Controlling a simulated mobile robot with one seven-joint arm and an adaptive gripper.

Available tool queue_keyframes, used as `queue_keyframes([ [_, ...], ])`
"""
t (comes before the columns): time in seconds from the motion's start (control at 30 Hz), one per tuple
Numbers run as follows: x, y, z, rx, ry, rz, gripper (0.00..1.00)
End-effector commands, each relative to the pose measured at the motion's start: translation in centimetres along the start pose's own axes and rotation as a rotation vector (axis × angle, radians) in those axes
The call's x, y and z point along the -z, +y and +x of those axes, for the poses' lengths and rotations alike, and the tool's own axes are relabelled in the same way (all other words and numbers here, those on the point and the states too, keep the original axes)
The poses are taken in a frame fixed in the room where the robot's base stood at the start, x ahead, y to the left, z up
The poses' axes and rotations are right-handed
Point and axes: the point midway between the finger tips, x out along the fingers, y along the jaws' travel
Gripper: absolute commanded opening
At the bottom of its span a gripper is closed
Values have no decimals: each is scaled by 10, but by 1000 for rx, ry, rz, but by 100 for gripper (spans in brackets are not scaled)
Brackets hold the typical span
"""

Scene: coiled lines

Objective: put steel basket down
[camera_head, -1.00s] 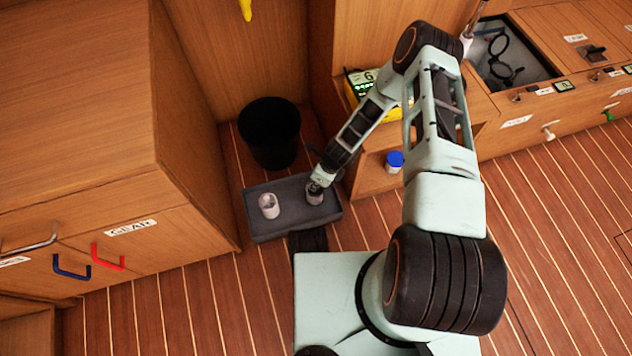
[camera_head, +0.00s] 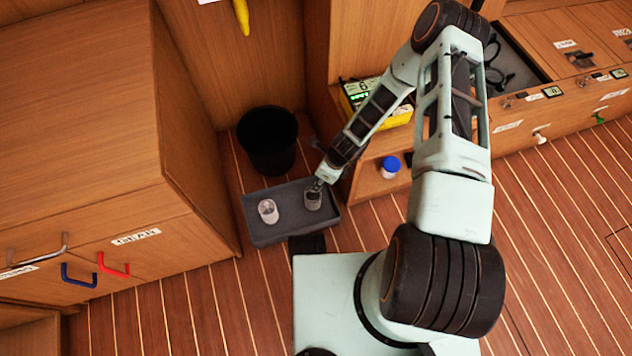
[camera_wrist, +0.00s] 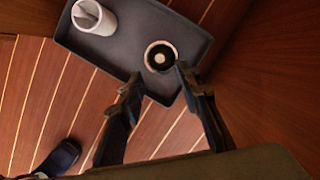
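The steel basket, a small round cup with a dark inside (camera_head: 313,200), stands upright in the right part of a grey tray (camera_head: 270,236) in front of my base. In the wrist view the basket (camera_wrist: 160,56) shows its open top and a pale disc inside. My gripper (camera_head: 317,184) is just above the basket's rim in the head view. In the wrist view my gripper (camera_wrist: 157,73) has its two fingers spread, with the basket just beyond the tips. Whether a finger touches its rim I cannot tell. Nothing is held between the fingers.
A white cup (camera_head: 267,211) stands in the tray's left part; it also shows in the wrist view (camera_wrist: 94,17). A black bin (camera_head: 267,140) is behind the tray. A blue-lidded jar (camera_head: 390,166) sits on a shelf at right. Wooden cabinets flank the tray.

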Motion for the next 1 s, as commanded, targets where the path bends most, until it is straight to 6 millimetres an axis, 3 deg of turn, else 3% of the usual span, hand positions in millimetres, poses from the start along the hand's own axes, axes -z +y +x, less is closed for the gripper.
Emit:
queue_keyframes([
  [0.03,0,-1,-12,1,0,1,31],
  [0.2,0,0,-29,0,0,0,31],
  [0.87,0,0,-32,0,-1,-1,31],
  [1.0,-20,-10,-46,9,-30,-65,31],
])
